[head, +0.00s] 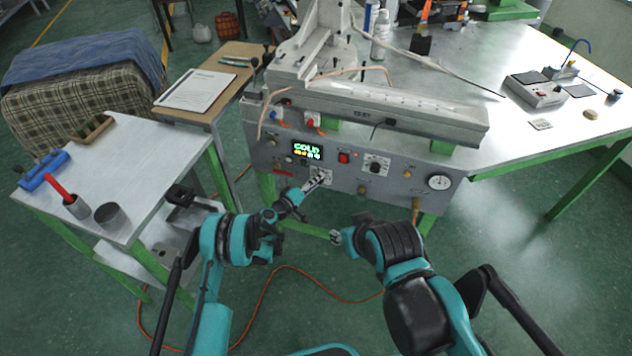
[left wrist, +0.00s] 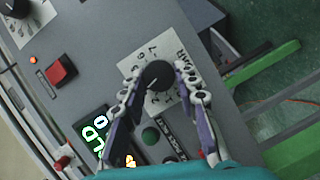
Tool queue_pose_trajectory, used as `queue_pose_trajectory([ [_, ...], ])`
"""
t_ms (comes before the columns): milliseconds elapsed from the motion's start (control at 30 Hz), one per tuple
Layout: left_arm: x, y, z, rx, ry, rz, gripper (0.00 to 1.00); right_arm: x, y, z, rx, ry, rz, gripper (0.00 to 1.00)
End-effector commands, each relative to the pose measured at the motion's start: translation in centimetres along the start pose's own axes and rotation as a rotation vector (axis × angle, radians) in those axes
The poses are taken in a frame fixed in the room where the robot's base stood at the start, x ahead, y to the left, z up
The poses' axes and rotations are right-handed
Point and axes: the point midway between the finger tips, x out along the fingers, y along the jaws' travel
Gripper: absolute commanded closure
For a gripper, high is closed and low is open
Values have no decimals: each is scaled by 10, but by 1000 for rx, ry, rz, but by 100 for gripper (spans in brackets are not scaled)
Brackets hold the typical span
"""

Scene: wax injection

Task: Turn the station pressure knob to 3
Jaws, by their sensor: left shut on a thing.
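The station pressure knob is a round black knob (left wrist: 157,75) on a white numbered dial plate (left wrist: 133,63), on the station's grey front panel (head: 330,185). A pale pointer mark shows on its face toward the lower left of the left wrist view; I cannot tell which number it meets. My left gripper (head: 315,182) is at the panel, and its fingers (left wrist: 158,78) are shut on the knob, one on each side. In the head view the gripper largely hides the knob. My right gripper (head: 336,237) hangs apart from the panel, its fingers too small to read.
The panel also holds a lit COLD display (head: 307,150), a red switch (head: 343,157), another dial knob (head: 376,167) and a round gauge (head: 439,182). A side table (head: 120,160) with cups stands at left. An orange hose (head: 262,300) lies on the floor.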

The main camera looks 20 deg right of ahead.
Motion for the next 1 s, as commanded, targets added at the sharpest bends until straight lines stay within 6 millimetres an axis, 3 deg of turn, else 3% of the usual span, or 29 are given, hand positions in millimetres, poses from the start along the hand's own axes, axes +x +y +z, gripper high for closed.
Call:
queue_pose_trajectory([
  [567, 0, -1, 0, -28, 0, 11, 99, 0, 0, 0, 0, 0, 0, 60],
  [600, 0, -1, 0, -27, 0, 11, 62, 0, 0, 0, 0, 0, 0, 60],
  [667, 0, -1, 0, -27, 0, 11, 49, 0, 0, 0, 0, 0, 0, 60],
  [1000, -3, -1, 0, -28, 1, 11, 49, 0, 0, 0, 0, 0, 0, 60],
])
